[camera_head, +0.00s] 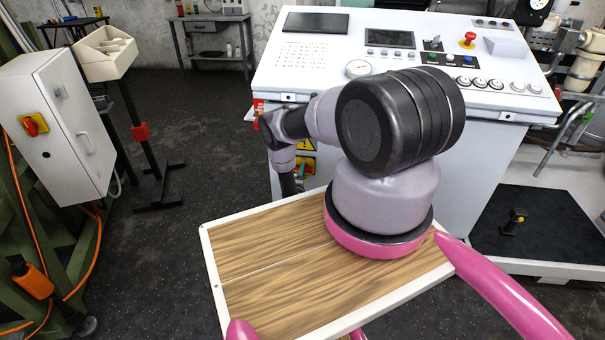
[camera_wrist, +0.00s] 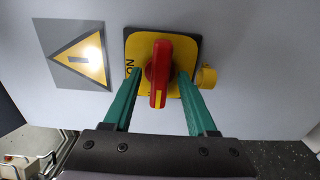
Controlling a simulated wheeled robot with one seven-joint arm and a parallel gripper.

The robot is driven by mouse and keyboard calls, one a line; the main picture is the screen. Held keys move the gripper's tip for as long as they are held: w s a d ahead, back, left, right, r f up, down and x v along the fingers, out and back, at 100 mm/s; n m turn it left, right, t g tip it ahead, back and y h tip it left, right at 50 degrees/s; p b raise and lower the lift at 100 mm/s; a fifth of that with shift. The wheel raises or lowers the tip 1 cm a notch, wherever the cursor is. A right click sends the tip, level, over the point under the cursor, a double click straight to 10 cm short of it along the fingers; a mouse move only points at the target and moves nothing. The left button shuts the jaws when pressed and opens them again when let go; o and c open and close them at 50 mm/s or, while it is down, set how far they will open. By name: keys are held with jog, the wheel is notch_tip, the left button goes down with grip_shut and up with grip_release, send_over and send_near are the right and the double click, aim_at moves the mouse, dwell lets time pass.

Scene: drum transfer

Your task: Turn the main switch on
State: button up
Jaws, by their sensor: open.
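The main switch is a red rotary handle (camera_wrist: 160,72) on a yellow plate with a dark border, on a pale panel in the wrist view. My gripper (camera_wrist: 159,76) is open, with one green finger on each side of the handle. I cannot tell whether either finger touches it. In the head view, the yellow-and-red switch (camera_head: 304,166) shows only in part on the console front, behind my arm, and my fingers cannot be made out.
A yellow warning triangle (camera_wrist: 82,60) is left of the switch, and a yellow fitting (camera_wrist: 208,77) sticks out close to the right finger. In the head view, the white console (camera_head: 290,77) stands ahead.

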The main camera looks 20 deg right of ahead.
grip_shut()
jog(key=shift+m, duration=8.9)
